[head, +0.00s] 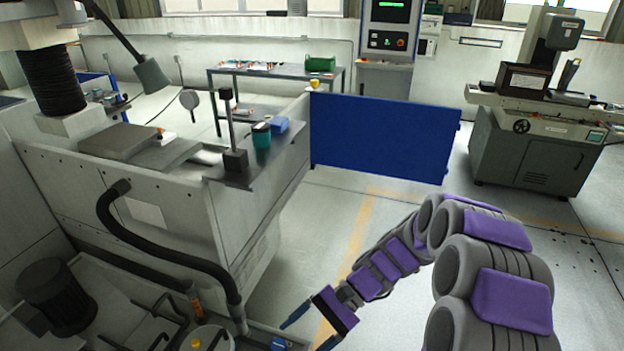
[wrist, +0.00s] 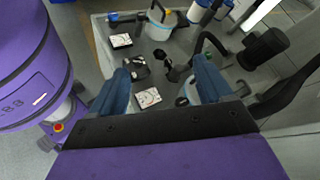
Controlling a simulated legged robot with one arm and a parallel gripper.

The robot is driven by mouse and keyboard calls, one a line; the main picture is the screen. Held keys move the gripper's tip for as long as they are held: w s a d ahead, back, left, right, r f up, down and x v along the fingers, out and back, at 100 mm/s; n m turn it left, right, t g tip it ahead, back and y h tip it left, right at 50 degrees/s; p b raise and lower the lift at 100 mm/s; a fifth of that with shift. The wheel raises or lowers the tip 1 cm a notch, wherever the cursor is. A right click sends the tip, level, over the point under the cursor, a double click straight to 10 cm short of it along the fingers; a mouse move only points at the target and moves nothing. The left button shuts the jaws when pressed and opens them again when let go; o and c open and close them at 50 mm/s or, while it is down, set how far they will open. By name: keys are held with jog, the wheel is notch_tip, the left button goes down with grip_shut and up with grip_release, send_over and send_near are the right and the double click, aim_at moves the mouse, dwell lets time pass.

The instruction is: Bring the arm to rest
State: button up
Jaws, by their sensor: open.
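My gripper (head: 311,330) shows at the bottom middle of the head view, at the end of my purple and grey arm, which reaches in from the lower right. In the wrist view my gripper (wrist: 164,88) has its two blue fingers wide apart, with nothing held between them. It is beside the low tray area at the foot of the large grey machine. Beyond the fingers, the wrist view shows a white card with a dial (wrist: 148,97), another similar card (wrist: 121,41) and a small dark object (wrist: 137,67). Whether the fingers touch anything cannot be told.
The grey machine (head: 240,215) with a black hose (head: 165,252) stands at the left. A lidded bucket (wrist: 161,24) shows in the wrist view. A blue panel (head: 382,137) stands behind my arm. A grey grinder (head: 530,150) is at the right. Floor between is clear.

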jog(key=s+d+r+n+t+h, duration=0.2)
jog(key=s+d+r+h, duration=0.2)
jog(key=s+d, duration=0.3)
jog(key=s+d+r+n+t+h, duration=0.3)
jog(key=s+d+h, duration=0.4)
jog(key=s, duration=0.6)
jog(key=shift+d+r+t, duration=0.3)
jog(key=shift+d+r, duration=0.4)
jog(key=shift+r, duration=0.05)
jog(key=shift+c, duration=0.4)
